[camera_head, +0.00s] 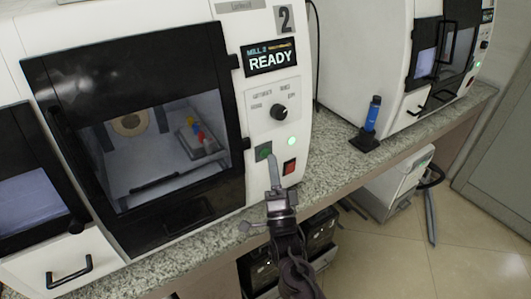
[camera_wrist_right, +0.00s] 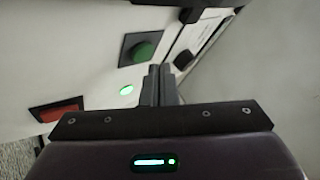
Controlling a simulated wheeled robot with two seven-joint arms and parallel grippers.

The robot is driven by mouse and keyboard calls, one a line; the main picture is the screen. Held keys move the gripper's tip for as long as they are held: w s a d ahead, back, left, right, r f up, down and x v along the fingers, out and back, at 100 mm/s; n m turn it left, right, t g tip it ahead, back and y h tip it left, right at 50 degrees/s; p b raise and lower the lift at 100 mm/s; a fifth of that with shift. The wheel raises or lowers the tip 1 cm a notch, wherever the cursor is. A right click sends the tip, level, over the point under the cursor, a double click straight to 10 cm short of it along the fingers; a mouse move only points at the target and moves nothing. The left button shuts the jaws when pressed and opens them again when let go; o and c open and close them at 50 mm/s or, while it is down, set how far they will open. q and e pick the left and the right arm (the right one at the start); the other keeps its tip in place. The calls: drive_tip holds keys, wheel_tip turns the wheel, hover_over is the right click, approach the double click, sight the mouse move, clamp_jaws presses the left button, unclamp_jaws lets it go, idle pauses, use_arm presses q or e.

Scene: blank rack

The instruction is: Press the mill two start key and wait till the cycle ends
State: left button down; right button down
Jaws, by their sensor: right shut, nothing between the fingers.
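Mill two (camera_head: 225,199) is a white machine with a "2" plate and a display (camera_head: 270,57) reading "READY". Its dark windowed door (camera_head: 85,75) looks closed. The green start key (camera_head: 263,151) is on the lower front panel and also shows in the right wrist view (camera_wrist_right: 142,50). My right gripper (camera_head: 273,160) is shut and empty, its tips close to the green key; in the right wrist view its fingertips (camera_wrist_right: 160,72) are beside the key's lower right. I cannot tell whether they touch the panel. My left gripper is not in view.
A red button (camera_head: 289,167) and a lit green lamp (camera_head: 291,141) sit near the key, below a black knob (camera_head: 279,112). A blue bottle (camera_head: 373,112) stands on a black base on the granite counter (camera_head: 335,150). Another white mill (camera_head: 385,75) stands at right.

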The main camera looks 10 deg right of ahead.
drive_tip(key=shift+w, duration=0.1)
idle(0.3)
drive_tip(key=shift+w+a+b, duration=0.15)
drive_tip(key=shift+w+b, duration=0.15)
